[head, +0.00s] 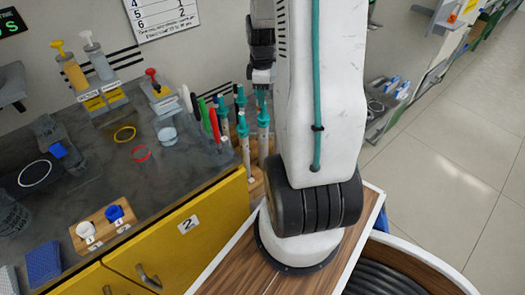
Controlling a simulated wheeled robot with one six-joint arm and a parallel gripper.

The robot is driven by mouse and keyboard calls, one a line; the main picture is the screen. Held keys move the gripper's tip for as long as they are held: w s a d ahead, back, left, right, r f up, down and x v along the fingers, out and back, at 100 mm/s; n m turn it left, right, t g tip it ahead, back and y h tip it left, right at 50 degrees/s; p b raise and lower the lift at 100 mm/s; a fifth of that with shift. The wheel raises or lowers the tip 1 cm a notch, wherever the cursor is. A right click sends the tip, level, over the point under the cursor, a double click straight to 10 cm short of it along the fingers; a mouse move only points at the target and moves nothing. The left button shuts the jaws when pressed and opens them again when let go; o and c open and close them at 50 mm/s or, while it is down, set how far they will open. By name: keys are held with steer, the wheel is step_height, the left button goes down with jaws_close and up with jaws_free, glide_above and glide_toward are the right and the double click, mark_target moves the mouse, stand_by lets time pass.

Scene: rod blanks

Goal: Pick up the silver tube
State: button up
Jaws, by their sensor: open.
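Several slim grey-silver rods with teal bands stand upright in a cluster beside the yellow cabinet's right end, left of my arm. One rod (245,158) is at the front, and another rod (264,142) is just right of it. I cannot tell which one is the silver tube. My gripper (261,80) is at the end of the black wrist, above the rods and partly hidden by my white arm. It looks open, with nothing seen held. Its fingertips are hard to make out, and I cannot tell its distance from the rods.
A dark worktop (100,175) on a yellow cabinet (190,245) fills the left. Red, green and white pens (205,118) stand at its right edge near the rods. Pump bottles (98,62), rings and a small wooden board (105,226) with knobs are farther left. Open floor (450,170) is at right.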

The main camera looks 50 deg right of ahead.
mark_target(263, 117)
steer(key=f, duration=0.6)
steer(key=shift+s+f, duration=0.2)
steer(key=shift+c, duration=0.3)
jaws_close()
